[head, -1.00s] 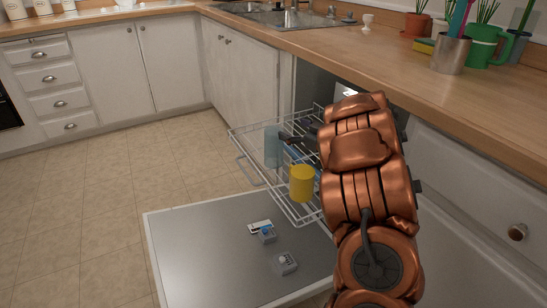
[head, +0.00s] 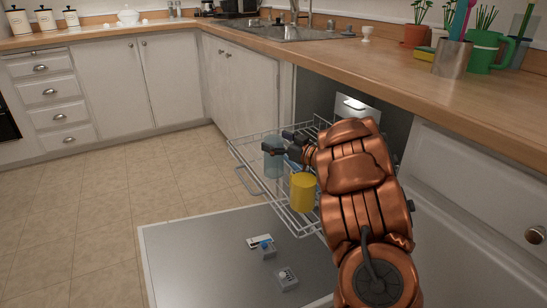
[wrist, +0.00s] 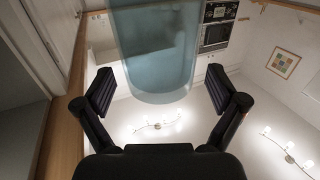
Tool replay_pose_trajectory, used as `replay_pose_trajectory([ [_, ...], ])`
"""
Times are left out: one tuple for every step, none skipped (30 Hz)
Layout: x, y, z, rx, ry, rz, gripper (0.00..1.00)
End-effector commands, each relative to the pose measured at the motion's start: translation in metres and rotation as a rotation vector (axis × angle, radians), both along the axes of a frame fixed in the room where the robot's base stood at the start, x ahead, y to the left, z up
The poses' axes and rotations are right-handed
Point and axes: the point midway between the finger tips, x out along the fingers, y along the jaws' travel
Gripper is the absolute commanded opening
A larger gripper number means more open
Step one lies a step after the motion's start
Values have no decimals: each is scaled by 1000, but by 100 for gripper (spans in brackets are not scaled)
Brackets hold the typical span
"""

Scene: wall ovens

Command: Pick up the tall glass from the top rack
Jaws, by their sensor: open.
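The tall glass (head: 273,164) is translucent blue and stands upright at the left end of the pulled-out top rack (head: 262,189) of the dishwasher. In the wrist view the glass (wrist: 155,52) fills the upper middle, its rounded end toward the gripper. My gripper (head: 277,143) is at the upper part of the glass in the head view, and a dark finger overlaps it. In the wrist view my gripper (wrist: 163,90) is open, with one finger to each side of the glass and visible gaps. I cannot tell how deep the glass sits between the fingers.
A yellow cup (head: 303,193) stands in the rack close below my arm. The open dishwasher door (head: 205,255) lies flat below, with its dispenser parts. The wooden counter (head: 400,85) runs above on the right. The tiled floor (head: 85,200) at left is clear.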

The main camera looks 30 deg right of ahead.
Motion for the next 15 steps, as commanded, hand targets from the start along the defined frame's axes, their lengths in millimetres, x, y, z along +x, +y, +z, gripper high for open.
replay_pose_trajectory([
  [5, 3, -1, 0, -2, 3, 95],
  [7, 3, -1, 0, -2, 3, 95],
  [8, 3, 0, 0, -2, 2, 95],
  [9, 3, 0, 1, -2, 1, 95],
  [9, 3, 1, 1, -2, 1, 95],
  [9, 3, 1, 0, -1, 0, 95],
  [8, 3, 1, 0, -1, 0, 95],
  [8, 3, 1, 0, -1, 0, 95],
  [8, 3, 1, 0, -1, 0, 94],
  [8, 3, 1, 0, -1, 0, 91],
  [8, 3, 1, 0, -1, 0, 88],
  [8, 3, 1, 0, -1, 0, 84],
  [8, 3, 1, 0, -1, 0, 81],
  [8, 3, 1, 0, -1, 0, 78],
  [8, 3, 1, 0, -1, 0, 73],
])
